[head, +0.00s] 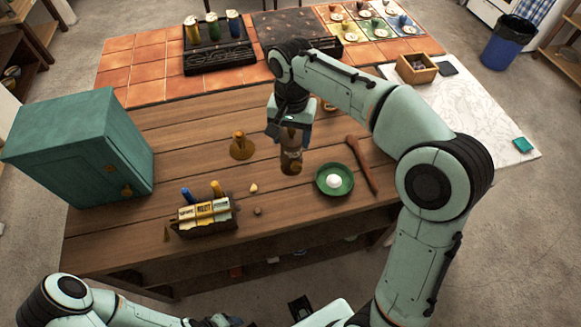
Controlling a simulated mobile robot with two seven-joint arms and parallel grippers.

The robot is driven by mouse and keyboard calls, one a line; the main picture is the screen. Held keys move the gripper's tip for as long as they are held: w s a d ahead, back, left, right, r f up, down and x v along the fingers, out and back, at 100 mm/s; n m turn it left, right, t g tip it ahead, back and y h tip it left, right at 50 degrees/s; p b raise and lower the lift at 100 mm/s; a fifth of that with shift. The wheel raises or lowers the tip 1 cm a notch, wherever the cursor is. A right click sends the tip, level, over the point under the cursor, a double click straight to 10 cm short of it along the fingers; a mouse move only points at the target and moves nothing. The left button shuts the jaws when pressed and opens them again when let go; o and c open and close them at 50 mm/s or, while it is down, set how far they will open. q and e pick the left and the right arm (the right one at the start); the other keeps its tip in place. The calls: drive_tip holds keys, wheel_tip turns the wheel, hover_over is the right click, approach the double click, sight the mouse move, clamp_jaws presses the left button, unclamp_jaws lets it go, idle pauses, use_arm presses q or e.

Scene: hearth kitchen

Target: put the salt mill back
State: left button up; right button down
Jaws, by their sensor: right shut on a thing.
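My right gripper (291,138) points down over the middle of the wooden table (190,130). It is shut on a brown, upright, mill-like thing with a pale band, which I take for the salt mill (291,160). Its top is hidden between the fingers. I cannot tell whether its base touches the table. A brass-coloured thing with a wide round base (242,148) stands on the table to its left. My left gripper (226,320) shows only in part at the bottom edge, low and away from the mill; its jaws are not clear.
A green plate (346,187) with a white round thing and a wooden stick (361,165) lie right of the mill. A box of packets (205,227) is front left, a teal cabinet (80,155) at the left. A dark rack (219,59) with several jars stands behind on tiles.

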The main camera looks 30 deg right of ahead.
use_arm(q)
drive_tip(key=shift+s+f+b, duration=0.25)
drive_tip(key=shift+f+b, duration=0.1)
drive_tip(key=shift+f, duration=0.15)
drive_tip(key=shift+s+f+b, duration=0.2)
drive_tip(key=shift+f+b, duration=0.15)
drive_tip(key=shift+f, duration=0.15)
use_arm(e)
wheel_tip(320, 180, down, 12)
drive_tip(key=shift+w+r, duration=0.15)
drive_tip(key=shift+r, duration=0.1)
drive_tip(key=shift+f, duration=0.1)
drive_tip(key=shift+f, duration=0.1)
drive_tip(key=shift+c, duration=1.2)
unclamp_jaws()
use_arm(q)
drive_tip(key=shift+f, duration=0.1)
drive_tip(key=shift+w+r+p, duration=0.3)
drive_tip(key=shift+r+p, duration=0.2)
drive_tip(key=shift+r, duration=0.1)
drive_tip(key=shift+w+r+p, duration=0.25)
drive_tip(key=shift+r+p, duration=0.2)
drive_tip(key=shift+r, duration=0.15)
use_arm(e)
wheel_tip(320, 180, up, 12)
drive_tip(key=shift+r, duration=0.2)
drive_tip(key=shift+a, duration=0.1)
